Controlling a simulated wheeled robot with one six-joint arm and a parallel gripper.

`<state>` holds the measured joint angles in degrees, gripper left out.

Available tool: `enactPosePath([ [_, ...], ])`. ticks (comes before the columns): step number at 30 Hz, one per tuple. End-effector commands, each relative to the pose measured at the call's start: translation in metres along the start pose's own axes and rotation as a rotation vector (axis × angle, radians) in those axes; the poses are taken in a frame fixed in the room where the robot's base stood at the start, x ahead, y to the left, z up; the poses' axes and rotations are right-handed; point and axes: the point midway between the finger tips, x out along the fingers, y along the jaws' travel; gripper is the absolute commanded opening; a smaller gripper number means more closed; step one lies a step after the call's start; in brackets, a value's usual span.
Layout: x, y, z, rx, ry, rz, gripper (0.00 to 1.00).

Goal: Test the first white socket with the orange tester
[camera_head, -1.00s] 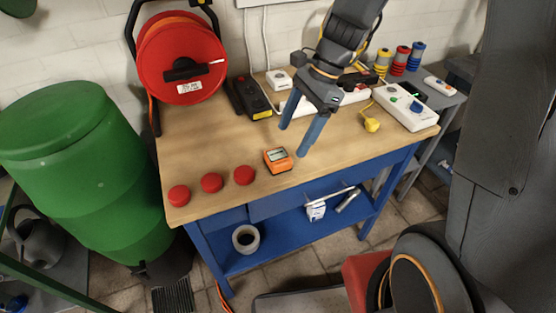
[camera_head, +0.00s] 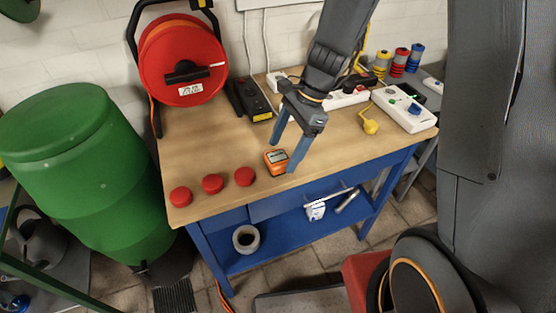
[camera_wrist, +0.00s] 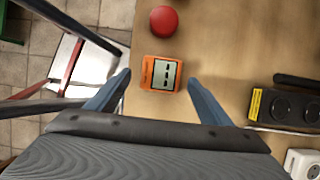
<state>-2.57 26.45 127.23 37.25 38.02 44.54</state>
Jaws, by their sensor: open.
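The orange tester (camera_head: 276,157), a small box with a grey display, lies on the wooden bench top near its front edge. My gripper (camera_head: 282,160) is open and points down at it, one finger on each side. In the wrist view the tester (camera_wrist: 147,73) shows between the blue fingertips (camera_wrist: 158,77), with gaps on both sides and dashes on its display. A white socket (camera_head: 276,78) is at the back of the bench, partly hidden by my arm; it also shows in the wrist view (camera_wrist: 303,163). A white socket strip (camera_head: 345,99) lies behind my gripper.
Several red round caps (camera_head: 212,184) line the front left. A black socket box (camera_head: 256,104) and red cable reel (camera_head: 182,60) stand at the back left. A white box (camera_head: 402,107) with a blue plug and a yellow plug (camera_head: 370,127) are right. The middle left is clear.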

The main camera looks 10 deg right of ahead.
Motion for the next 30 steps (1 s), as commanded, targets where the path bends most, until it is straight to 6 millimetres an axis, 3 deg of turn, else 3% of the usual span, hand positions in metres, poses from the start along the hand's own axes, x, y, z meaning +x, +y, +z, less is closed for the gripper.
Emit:
enactPosePath([
  [7, 0.025, -0.001, 0.001, 0.001, 0.0, 0.001, 0.73],
  [18, 0.027, -0.001, 0.001, 0.0, 0.001, -0.001, 0.73],
  [20, 0.027, -0.001, 0.001, 0.0, 0.001, -0.001, 0.67],
  [26, 0.027, -0.001, 0.001, 0.0, 0.001, -0.001, 0.33],
  [30, 0.026, -0.001, 0.001, 0.0, 0.001, -0.001, 0.31],
])
